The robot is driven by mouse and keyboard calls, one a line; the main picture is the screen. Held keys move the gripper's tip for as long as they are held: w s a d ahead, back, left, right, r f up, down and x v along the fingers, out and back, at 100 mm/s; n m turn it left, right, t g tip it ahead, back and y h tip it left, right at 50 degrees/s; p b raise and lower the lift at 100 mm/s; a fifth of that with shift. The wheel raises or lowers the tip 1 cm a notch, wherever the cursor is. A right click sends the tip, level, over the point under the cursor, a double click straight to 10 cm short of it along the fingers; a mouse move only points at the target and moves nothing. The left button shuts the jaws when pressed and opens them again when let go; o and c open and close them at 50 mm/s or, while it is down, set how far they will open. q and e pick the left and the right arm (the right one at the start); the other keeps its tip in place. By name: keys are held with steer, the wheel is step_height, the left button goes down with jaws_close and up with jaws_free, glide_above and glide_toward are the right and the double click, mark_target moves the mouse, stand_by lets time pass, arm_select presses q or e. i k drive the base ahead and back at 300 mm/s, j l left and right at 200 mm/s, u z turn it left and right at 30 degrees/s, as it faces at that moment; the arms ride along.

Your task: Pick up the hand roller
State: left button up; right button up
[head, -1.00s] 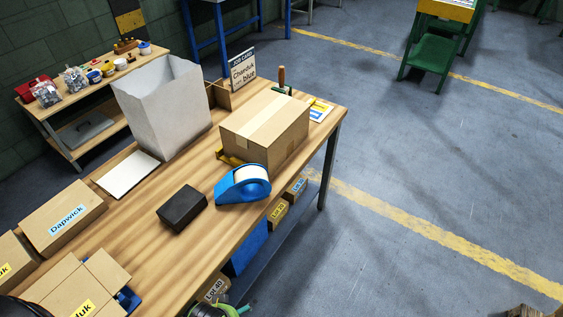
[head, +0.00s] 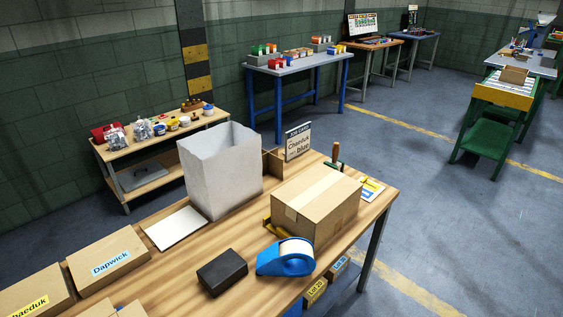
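What looks like the hand roller (head: 336,154) stands near the far right end of the wooden workbench (head: 190,245). It has an upright brown handle and a dark green part below. Its lower part is partly hidden behind a closed cardboard box (head: 318,204), so I cannot see the roller itself clearly. Neither of my grippers is in the head view.
A blue tape dispenser (head: 285,261), a black block (head: 222,271), a tall white open bag (head: 220,172) and a sign (head: 298,141) crowd the bench. A blue-yellow card (head: 370,188) lies near the roller.

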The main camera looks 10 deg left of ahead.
mark_target(335, 149)
steer(key=i+l+u, duration=0.2)
steer(key=u, duration=0.25)
steer(key=i+l+u, duration=0.1)
steer(key=l+u, duration=0.4)
steer(key=i+l+u, duration=0.1)
steer(key=l+u, duration=0.2)
steer(key=u, duration=0.15)
steer(key=l+u, duration=0.5)
steer(key=j, duration=0.1)
